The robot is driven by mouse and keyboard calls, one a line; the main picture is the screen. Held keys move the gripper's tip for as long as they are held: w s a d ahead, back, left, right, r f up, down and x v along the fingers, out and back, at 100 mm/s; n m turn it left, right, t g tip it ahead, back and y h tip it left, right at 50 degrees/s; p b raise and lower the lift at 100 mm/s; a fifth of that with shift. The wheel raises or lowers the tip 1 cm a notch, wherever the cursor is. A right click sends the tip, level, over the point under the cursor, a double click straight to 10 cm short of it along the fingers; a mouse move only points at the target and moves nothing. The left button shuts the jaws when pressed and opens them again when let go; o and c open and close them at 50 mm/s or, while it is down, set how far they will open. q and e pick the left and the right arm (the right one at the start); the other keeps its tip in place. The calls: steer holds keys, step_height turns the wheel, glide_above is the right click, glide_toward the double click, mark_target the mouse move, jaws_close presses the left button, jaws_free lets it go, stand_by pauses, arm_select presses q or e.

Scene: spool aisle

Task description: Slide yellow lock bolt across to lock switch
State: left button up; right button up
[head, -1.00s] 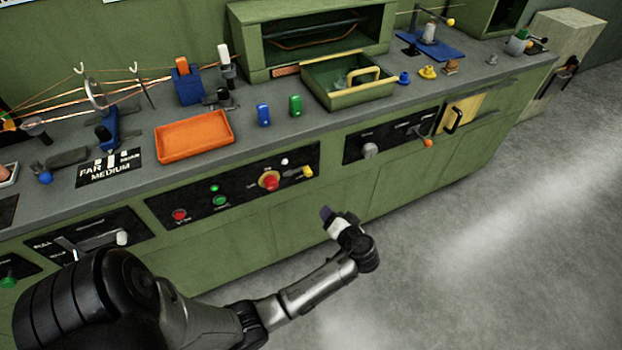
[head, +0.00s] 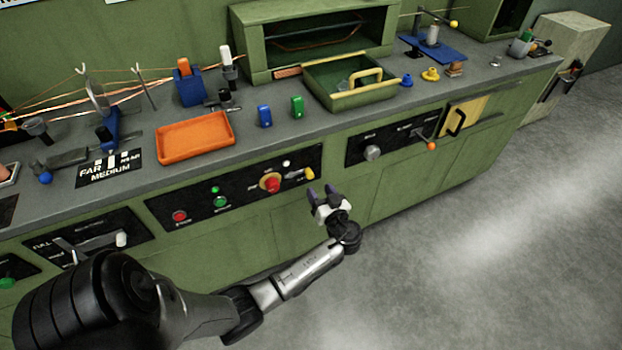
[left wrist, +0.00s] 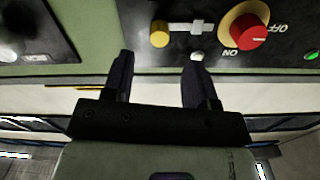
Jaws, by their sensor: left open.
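The yellow lock bolt (head: 309,173) sits at the right end of the black front panel, right of the red rotary switch (head: 270,184) on its yellow plate. In the left wrist view the bolt's yellow knob (left wrist: 159,34) stands at one end of a pale bar, and the red switch (left wrist: 249,30) is to its right, apart from the bar. My left gripper (head: 321,190) is open and empty, just in front of the panel, below and right of the bolt. Its two fingers (left wrist: 158,75) point toward the panel. My right gripper is not in view.
Red (head: 180,217) and green (head: 221,202) buttons share the panel. To the right, another panel has a grey knob (head: 373,152) and an orange-tipped lever (head: 431,146). An orange tray (head: 195,138) stands on the bench above. The floor in front is clear.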

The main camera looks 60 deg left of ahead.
mark_target(311, 177)
arm_select(q)
steer(key=a, duration=0.4)
steer(key=a+b, duration=0.1)
steer(key=a, duration=0.1)
steer(key=shift+w+a, duration=0.3)
steer(key=shift+w, duration=0.05)
jaws_close()
stand_by(0.3)
